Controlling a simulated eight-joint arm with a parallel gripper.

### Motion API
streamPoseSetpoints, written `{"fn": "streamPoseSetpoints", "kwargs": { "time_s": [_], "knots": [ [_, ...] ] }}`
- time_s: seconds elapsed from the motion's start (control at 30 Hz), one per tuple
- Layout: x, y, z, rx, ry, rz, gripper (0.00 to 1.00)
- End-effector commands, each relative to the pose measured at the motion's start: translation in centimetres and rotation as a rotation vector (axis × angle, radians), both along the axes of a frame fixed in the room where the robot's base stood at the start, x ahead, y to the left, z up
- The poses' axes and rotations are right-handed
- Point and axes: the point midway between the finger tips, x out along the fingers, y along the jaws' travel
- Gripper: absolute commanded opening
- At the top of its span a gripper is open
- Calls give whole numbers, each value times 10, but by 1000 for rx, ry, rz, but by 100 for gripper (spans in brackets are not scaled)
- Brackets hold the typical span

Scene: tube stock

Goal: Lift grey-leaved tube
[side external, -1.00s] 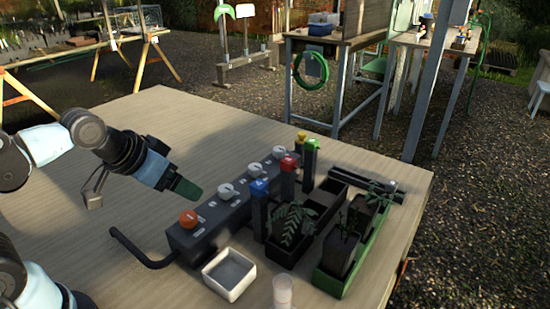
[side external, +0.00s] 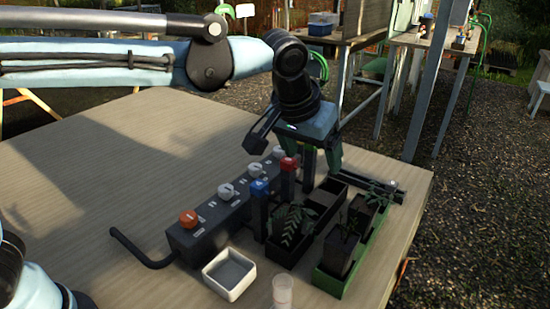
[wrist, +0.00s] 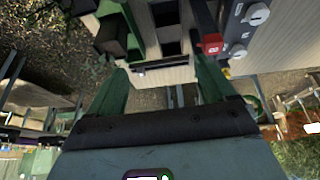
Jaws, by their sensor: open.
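In the side external view, a green tray (side external: 323,279) at the right of the bench holds two dark square pots. The far pot (side external: 361,214) has a plant with pale grey-green leaves (side external: 381,189). The near pot (side external: 339,251) has a sparse dark plant. A black tray (side external: 288,256) beside them holds a fern-like plant (side external: 290,226). My gripper (side external: 312,157) is open, pointing down above the far end of the black tray, apart from the pots. In the wrist view, my gripper (wrist: 160,82) has nothing between its fingers.
A grey box with knobs (side external: 187,239) stands left of the trays. Blue-topped (side external: 260,188) and red-topped (side external: 289,165) posts rise between them. A white square dish (side external: 229,275) and a clear cup (side external: 283,292) are in front. The bench's left side is clear.

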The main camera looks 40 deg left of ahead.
Motion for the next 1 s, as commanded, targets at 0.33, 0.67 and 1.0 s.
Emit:
{"fn": "streamPoseSetpoints", "kwargs": {
  "time_s": [0.33, 0.67, 1.0],
  "knots": [
    [17, -93, -23, 24, 31, 9, 83],
    [30, -100, -57, 25, 34, 15, 83],
    [44, -100, -91, 25, 33, 13, 83]
  ]
}}
